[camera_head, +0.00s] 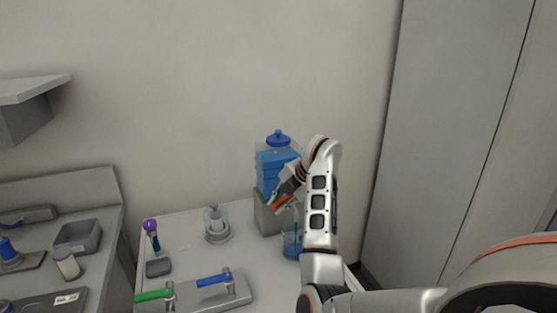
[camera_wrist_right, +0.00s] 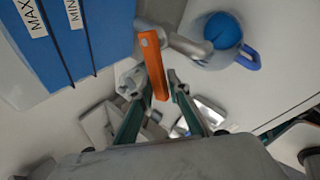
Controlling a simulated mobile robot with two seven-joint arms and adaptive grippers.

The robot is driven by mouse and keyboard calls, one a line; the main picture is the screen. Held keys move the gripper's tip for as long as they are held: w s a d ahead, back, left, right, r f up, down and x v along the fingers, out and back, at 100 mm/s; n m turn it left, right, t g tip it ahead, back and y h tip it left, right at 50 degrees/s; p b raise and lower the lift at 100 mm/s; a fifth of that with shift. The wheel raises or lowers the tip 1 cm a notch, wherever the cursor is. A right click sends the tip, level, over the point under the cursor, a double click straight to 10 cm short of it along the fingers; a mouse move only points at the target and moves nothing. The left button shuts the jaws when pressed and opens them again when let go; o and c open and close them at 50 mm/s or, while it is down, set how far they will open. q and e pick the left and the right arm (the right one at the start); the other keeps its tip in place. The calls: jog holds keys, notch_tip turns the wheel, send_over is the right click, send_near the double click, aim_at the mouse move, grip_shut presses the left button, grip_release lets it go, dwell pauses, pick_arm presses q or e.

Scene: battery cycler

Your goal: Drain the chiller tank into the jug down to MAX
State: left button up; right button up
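The chiller tank (camera_head: 272,172) is clear with blue liquid and a blue lid, on a grey stand. In the right wrist view the tank (camera_wrist_right: 85,35) carries MAX and MIN labels beside dark lines; blue shows on both sides of the MAX line. An orange tap lever (camera_wrist_right: 152,65) points between the fingers of my right gripper (camera_wrist_right: 158,85). These fingers are apart, with a gap visible beside the lever; contact is unclear. The jug (camera_head: 291,246), partly hidden by my right arm, stands below the tap. In the wrist view the jug (camera_wrist_right: 208,55) shows blue inside. My left gripper is out of view.
A white table (camera_head: 190,262) holds a clear round vessel (camera_head: 217,226), a purple-topped tool (camera_head: 152,230), and a grey fixture with green (camera_head: 153,295) and blue (camera_head: 213,281) handles. A grey bench with a tray (camera_head: 78,238) is left. A tall cabinet (camera_head: 440,130) stands right.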

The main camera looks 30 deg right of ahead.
jog(key=shift+s, duration=0.15)
jog(key=shift+n, duration=0.3)
jog(key=shift+s+d+r+n+y+p, duration=0.1)
jog(key=shift+s+d+n+y+p, duration=0.2)
jog(key=shift+n+y+p, duration=0.5)
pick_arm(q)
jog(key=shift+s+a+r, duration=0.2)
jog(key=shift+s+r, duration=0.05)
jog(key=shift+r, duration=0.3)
pick_arm(e)
jog(key=s+n+g, duration=0.1)
jog(key=d+n+y, duration=0.1)
jog(key=n, duration=0.1)
jog(key=shift+s+n+g, duration=0.3)
jog(key=shift+s+g, duration=0.05)
jog(key=shift+g, duration=0.05)
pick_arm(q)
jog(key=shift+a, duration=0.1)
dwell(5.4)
